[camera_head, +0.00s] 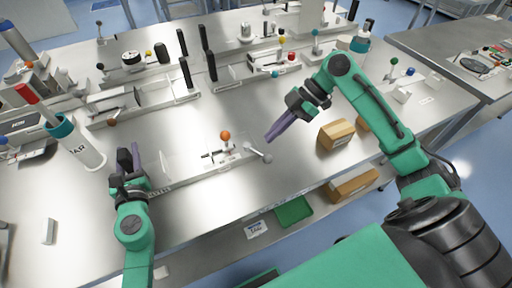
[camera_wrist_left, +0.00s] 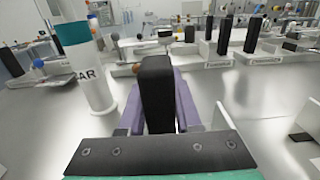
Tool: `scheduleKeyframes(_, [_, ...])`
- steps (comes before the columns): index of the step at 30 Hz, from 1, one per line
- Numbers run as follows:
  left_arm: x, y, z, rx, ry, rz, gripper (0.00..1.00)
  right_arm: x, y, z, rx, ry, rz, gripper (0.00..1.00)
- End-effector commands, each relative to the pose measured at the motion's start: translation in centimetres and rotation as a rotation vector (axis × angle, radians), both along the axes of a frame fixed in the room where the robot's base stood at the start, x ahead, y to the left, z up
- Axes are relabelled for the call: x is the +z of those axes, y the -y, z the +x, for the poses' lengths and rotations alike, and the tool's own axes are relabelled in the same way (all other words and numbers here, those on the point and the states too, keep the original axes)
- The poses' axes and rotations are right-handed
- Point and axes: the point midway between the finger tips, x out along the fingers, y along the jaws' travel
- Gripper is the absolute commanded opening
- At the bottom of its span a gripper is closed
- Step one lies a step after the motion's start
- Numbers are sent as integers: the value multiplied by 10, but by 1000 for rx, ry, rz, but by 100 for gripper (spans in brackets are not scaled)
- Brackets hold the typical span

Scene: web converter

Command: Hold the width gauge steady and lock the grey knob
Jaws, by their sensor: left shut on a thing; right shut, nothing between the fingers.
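The width gauge (camera_head: 205,172) is a long, low, pale fixture at the front middle of the steel table, with an orange ball knob (camera_head: 225,136) on it. A grey knob (camera_head: 267,158) sits on a short lever at its right end. My left gripper (camera_head: 127,160) is shut on the black upright handle at the gauge's left end. In the left wrist view this black handle (camera_wrist_left: 157,95) stands between the purple fingers. My right gripper (camera_head: 272,136) is shut and empty, its purple fingertips above and apart from the grey knob.
A white cylinder with a teal band (camera_head: 82,148) stands left of my left gripper. Several similar fixtures (camera_head: 140,97) line the back of the table. A cardboard box (camera_head: 336,135) sits right of the right gripper. Bare tabletop lies behind the gauge.

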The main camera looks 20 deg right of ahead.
Motion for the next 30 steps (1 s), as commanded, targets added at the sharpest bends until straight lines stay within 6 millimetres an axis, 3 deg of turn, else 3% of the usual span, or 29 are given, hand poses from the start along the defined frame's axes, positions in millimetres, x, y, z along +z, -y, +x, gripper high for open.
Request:
scheduleKeyframes(1, [-11, 0, -2, -2, -20, 2, 0, 2, 2, 1, 0, 1, 1, 0])
scheduleKeyframes(30, [-3, 1, -1, -3, -18, 3, 0, 10, 2, 1, 2, -1, 2, 0])
